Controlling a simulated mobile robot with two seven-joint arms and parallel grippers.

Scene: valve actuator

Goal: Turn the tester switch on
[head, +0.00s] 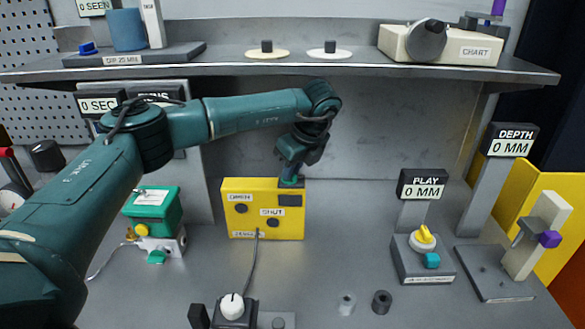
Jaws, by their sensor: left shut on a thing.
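The tester is a yellow box (240,221) with labels reading OPEN and SHUT and a dark round button by each. It stands on the grey bench at the centre of the head view. A dark panel (290,200) is at its upper right. My left gripper (290,178) reaches down from above to the box's top right corner. It is shut on a small part there, which looks like the tester switch. The fingers hide most of that part, so its position cannot be told. My right gripper is not in view.
A cable runs from the box to a black unit with a white knob (232,306). A green-topped device (153,211) stands to the left. PLAY and DEPTH gauges (422,185) stand to the right. A grey shelf (350,69) runs above my forearm.

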